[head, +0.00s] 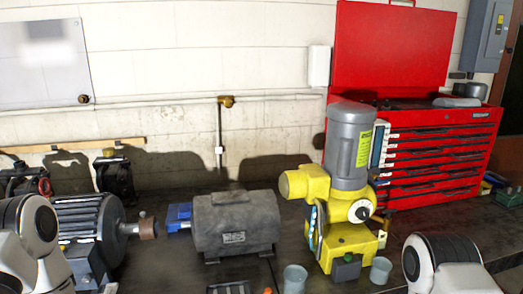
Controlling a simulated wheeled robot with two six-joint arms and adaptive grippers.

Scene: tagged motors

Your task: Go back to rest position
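Neither gripper shows in the head view. A white and black part of my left arm is at the lower left edge, and a similar part of my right arm is at the lower right. A grey motor (235,222) lies on its side on the dark bench (185,262). A blue-grey finned motor (90,228) with a shaft stands to its left, partly hidden by my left arm. A yellow machine (345,238) with an upright grey motor (349,145) and a yellow-green label stands right of the middle.
A red tool chest (440,152) with its lid up stands at the back right. Cups (294,279) (380,270) stand near the yellow machine. A blue part (179,216) touches or nearly touches the grey motor. Small dark machines (115,176) stand at the back left.

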